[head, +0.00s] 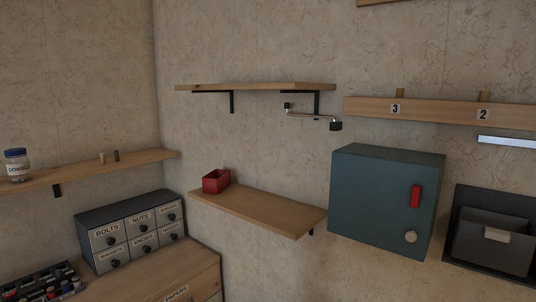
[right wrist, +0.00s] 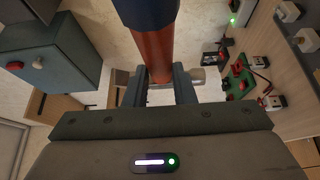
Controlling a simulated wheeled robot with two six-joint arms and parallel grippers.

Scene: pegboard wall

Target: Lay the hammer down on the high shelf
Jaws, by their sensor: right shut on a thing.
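The high shelf (head: 258,87) is a bare wooden board on black brackets, at the upper middle of the head view. My right gripper (right wrist: 160,84) shows in the right wrist view, its fingers shut on the orange-red handle of the hammer (right wrist: 153,48). A thick dark blue part of it (right wrist: 147,12) reaches the top edge of that view. I cannot clearly make out the hammer's head. Neither the hammer nor my right gripper shows in the head view, so their distance from the shelf cannot be told. My left gripper is in neither view.
A lower shelf (head: 265,211) holds a red box (head: 216,181) at its left end. A metal bar with black ends (head: 312,115) is just below the high shelf's right end. A teal cabinet (head: 375,205) hangs to the right, below a numbered wooden rail (head: 440,111).

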